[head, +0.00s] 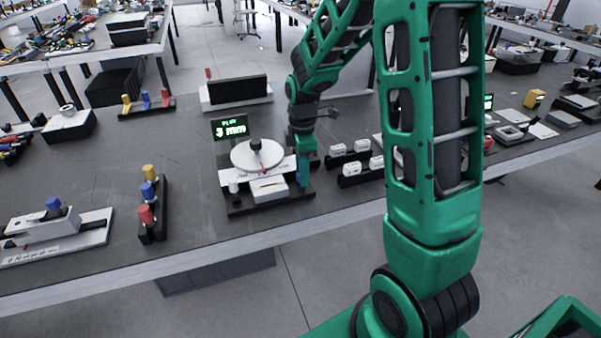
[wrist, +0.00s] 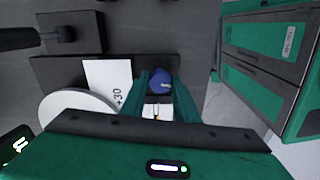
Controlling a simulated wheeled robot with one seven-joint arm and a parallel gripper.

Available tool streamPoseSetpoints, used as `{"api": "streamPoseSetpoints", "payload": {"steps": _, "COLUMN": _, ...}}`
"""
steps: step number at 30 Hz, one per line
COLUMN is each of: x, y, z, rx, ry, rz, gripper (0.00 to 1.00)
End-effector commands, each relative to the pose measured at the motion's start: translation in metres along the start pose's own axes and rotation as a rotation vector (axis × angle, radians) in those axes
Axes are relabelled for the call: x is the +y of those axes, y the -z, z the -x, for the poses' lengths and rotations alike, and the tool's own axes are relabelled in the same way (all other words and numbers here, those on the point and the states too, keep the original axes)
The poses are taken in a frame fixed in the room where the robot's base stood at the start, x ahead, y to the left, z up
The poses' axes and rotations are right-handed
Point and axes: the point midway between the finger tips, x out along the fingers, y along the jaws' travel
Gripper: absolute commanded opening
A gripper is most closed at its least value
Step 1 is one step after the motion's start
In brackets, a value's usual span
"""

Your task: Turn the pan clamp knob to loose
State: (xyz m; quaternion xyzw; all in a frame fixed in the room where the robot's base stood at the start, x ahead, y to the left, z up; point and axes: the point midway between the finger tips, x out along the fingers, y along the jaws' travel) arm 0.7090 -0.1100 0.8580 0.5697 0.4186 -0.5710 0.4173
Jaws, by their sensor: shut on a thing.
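A device with a round white pan (head: 246,158) stands near the front edge of the table. It has a white plate, a black base and a lit green display (head: 231,127). My gripper (head: 304,178) is at the device's right side, pointing down. In the wrist view its two green fingers (wrist: 160,92) are shut on a blue knob (wrist: 160,80), one on each side. The white pan (wrist: 72,106) and a white plate marked "+30" (wrist: 108,82) lie left of the fingers there. The knob's lower part and its setting are hidden.
White blocks (head: 350,160) on black bases stand right of my gripper. A black rack with red, blue and yellow knobs (head: 147,190) stands left of the device. A black panel (head: 238,89) is behind. The table's front edge (head: 200,252) is close.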

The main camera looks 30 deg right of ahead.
Motion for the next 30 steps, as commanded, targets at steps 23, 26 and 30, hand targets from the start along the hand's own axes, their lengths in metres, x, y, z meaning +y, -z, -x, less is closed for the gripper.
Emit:
{"api": "streamPoseSetpoints", "payload": {"steps": 23, "x": 0.0054, "y": 0.0005, "z": 0.003, "rx": 0.002, "ry": -0.015, "rz": 0.16, "gripper": 0.05}}
{"api": "streamPoseSetpoints", "payload": {"steps": 26, "x": 0.0055, "y": 0.0005, "z": 0.0031, "rx": 0.001, "ry": -0.015, "rz": 0.159, "gripper": 0.05}}
{"api": "streamPoseSetpoints", "payload": {"steps": 30, "x": 0.0045, "y": 0.0002, "z": 0.0025, "rx": 0.001, "ry": -0.013, "rz": 0.159, "gripper": 0.46}}
